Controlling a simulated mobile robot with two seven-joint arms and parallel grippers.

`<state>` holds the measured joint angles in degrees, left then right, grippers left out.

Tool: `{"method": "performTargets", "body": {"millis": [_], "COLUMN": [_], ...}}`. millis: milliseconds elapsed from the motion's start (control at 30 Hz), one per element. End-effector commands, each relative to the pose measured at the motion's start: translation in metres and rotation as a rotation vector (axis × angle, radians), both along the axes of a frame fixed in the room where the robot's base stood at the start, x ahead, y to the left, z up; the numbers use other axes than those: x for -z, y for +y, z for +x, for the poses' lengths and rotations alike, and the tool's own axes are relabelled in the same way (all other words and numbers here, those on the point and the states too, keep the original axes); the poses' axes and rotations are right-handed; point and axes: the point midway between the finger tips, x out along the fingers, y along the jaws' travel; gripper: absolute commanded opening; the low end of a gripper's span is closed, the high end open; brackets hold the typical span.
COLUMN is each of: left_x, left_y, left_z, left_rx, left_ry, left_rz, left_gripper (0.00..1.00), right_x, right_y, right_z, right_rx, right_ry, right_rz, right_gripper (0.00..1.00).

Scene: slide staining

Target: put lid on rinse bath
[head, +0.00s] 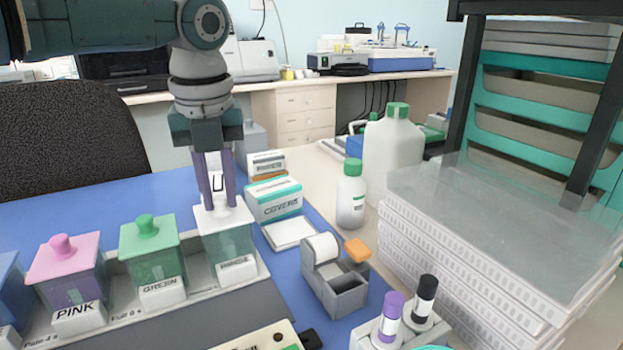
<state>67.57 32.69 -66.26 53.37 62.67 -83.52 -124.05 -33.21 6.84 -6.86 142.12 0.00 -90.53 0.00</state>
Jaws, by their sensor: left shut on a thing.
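My left gripper (216,199) comes down from above and is shut on the knob of the white lid (235,216). The knob is mostly hidden between the purple fingers. The lid is over the top of the rinse bath (233,243), a clear jar with a white label at the right end of the row. The lid looks in line with the jar's rim; I cannot tell whether it rests fully on it. My right gripper is not in view.
The pink-lidded jar (66,270) and green-lidded jar (151,249) stand left in the grey rack (190,304). Right are the covers box (274,200), a grey dispenser (333,280), a green-capped bottle (351,195) and stacked clear-topped trays (480,250).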

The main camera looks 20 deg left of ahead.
Motion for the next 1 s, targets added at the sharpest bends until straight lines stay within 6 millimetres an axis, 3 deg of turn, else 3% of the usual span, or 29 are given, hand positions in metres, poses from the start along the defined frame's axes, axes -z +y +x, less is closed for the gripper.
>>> {"method": "performTargets", "body": {"millis": [567, 600, 900, 1000], "left_x": [0.0046, 0.0046, 0.0045, 0.0044], "left_y": [-0.0001, -0.0001, -0.0001, 0.0000], "left_z": [0.0000, 0.0000, 0.0000, 0.0000], "left_rx": [0.000, 0.000, 0.000, 0.000], "left_ry": [0.000, 0.000, 0.000, 0.000], "left_rz": [0.000, 0.000, 0.000, 0.000], "left_gripper": [0.00, 0.26, 0.59, 0.59], "right_x": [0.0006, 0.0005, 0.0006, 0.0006], "right_y": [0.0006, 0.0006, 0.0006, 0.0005], "right_z": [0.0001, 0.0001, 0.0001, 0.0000], "right_rx": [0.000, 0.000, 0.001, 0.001], "right_ry": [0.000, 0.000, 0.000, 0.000], "right_rz": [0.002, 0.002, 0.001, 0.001], "right_gripper": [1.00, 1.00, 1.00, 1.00]}}
